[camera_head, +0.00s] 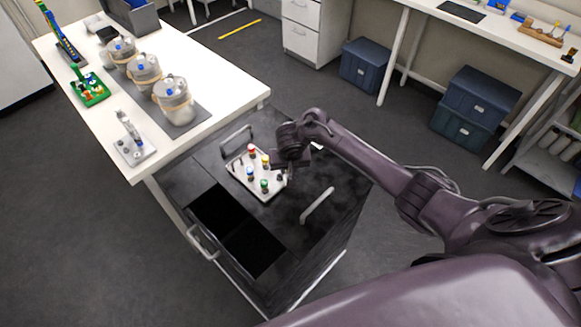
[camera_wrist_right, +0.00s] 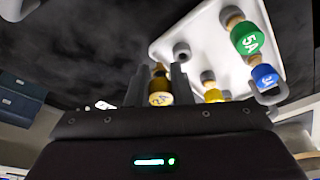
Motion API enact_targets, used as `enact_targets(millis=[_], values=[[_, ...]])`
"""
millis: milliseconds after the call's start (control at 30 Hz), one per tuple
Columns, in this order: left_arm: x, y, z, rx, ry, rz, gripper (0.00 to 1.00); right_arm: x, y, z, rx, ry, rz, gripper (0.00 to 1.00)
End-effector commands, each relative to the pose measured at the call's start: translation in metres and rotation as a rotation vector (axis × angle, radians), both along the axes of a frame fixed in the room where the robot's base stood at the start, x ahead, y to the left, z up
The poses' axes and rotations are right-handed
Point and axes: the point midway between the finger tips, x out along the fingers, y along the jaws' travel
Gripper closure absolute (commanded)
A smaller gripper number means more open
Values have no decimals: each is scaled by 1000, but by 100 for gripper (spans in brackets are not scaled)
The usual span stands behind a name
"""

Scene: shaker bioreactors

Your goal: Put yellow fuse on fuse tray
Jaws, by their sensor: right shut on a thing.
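The white fuse tray (camera_head: 238,174) lies on the black cart top and holds several coloured fuses. A yellow fuse (camera_head: 265,160), a red one (camera_head: 251,149), a blue one (camera_head: 250,172) and a green one (camera_head: 264,185) stand on it. My right gripper (camera_head: 281,172) is at the tray's right edge. In the right wrist view it is shut on a shaded yellow fuse (camera_wrist_right: 160,93). That fuse appears beside the tray (camera_wrist_right: 205,48); its height above the surface is unclear. My left gripper is not in view.
The black cart (camera_head: 312,228) has raised handles and dark recesses at the front left. A white table (camera_head: 215,88) at the left bears several grey vessels (camera_head: 145,70) and a small stand (camera_head: 134,150). Blue bins (camera_head: 470,100) stand far right.

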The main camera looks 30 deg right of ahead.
Motion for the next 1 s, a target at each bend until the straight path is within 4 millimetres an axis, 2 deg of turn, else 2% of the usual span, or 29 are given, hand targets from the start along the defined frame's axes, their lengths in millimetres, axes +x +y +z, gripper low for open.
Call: enact_targets(millis=[1000], values=[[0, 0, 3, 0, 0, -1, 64, 6, 20, 0, 1, 0, 0, 100]])
